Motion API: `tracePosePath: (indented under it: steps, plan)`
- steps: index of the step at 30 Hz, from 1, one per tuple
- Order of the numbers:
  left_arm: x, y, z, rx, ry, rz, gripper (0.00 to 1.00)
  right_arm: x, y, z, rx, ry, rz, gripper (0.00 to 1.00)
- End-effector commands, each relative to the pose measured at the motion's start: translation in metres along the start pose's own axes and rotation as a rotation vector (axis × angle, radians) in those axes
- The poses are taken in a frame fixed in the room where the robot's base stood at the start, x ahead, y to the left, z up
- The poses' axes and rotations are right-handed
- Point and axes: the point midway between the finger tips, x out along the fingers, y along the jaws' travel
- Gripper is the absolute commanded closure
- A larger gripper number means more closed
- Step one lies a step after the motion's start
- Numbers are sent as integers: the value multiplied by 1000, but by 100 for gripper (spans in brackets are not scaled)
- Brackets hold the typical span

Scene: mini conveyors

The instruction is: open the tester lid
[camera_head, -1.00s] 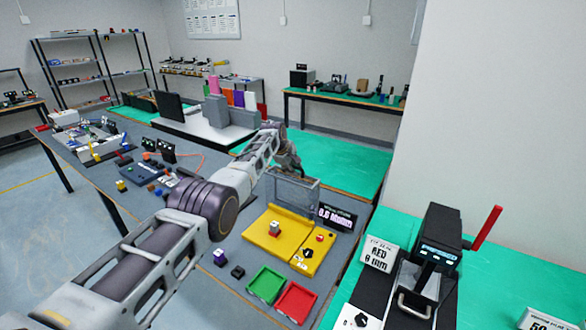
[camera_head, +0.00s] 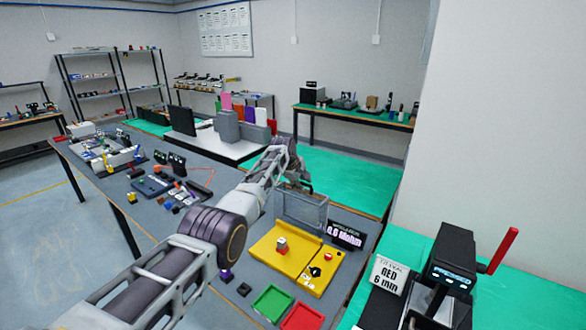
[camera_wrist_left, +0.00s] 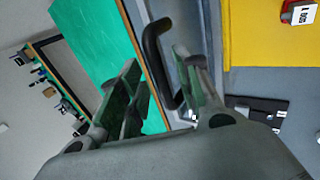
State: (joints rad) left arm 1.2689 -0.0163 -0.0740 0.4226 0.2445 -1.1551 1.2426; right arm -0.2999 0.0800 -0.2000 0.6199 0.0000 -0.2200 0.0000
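The tester has a yellow base (camera_head: 264,252) with a small block (camera_head: 282,243) standing on it. It also shows at the upper right of the left wrist view (camera_wrist_left: 265,40). Its clear, grey-framed lid (camera_head: 303,210) stands raised at the base's back edge. My left gripper (camera_head: 298,178) is at the lid's top, partly hidden by my own arm. In the left wrist view, my left gripper's fingers (camera_wrist_left: 160,90) are apart, with a black handle (camera_wrist_left: 152,48) between and partly behind them. I cannot tell whether they touch it. My right gripper is not in view.
A display reading about 0.6 Mohm (camera_head: 345,235) stands right of the tester. Green (camera_head: 272,302) and red (camera_head: 302,318) trays lie in front. A black machine with a red lever (camera_head: 503,250) stands at the right. Green tabletop (camera_head: 345,182) behind the lid is clear.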

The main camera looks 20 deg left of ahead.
Motion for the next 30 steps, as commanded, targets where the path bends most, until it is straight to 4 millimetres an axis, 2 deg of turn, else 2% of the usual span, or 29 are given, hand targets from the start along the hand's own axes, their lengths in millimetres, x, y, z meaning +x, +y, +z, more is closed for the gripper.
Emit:
tracePosePath:
  steps: [13, 30]
  plan:
    - [-14, -2, -1, -1, 3, 1, 66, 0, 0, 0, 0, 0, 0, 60]
    - [-49, 0, -1, 0, 4, 3, 66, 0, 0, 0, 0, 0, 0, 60]
